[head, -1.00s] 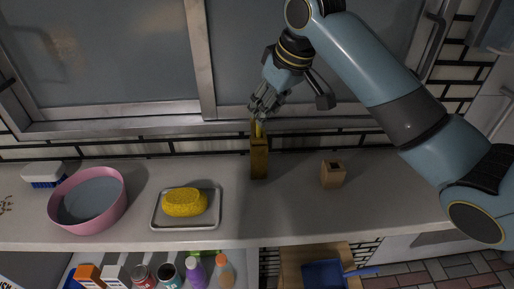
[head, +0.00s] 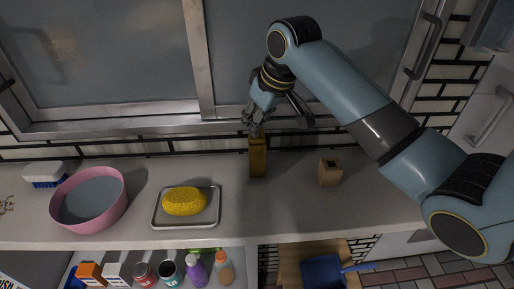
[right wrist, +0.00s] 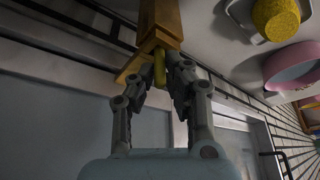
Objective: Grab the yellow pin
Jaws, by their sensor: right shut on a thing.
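The yellow pin (right wrist: 159,70) shows in the right wrist view, between my right gripper's fingers, at the end of a wooden block. My right gripper (head: 255,130) is shut on the pin; its fingers also show in the right wrist view (right wrist: 162,78). In the head view the fingers hide the pin. The tall yellow-brown block (head: 258,160) stands upright on the counter directly below the fingers; it also shows in the right wrist view (right wrist: 160,18). The pin's lower end appears to be still in the block. My left gripper is not in view.
A smaller wooden block (head: 330,173) with a dark square hole stands to the right. A yellow sponge (head: 184,201) lies on a metal tray (head: 160,222); a pink basin (head: 119,208) is farther left. A window frame (head: 150,117) rises behind. The counter between the blocks is clear.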

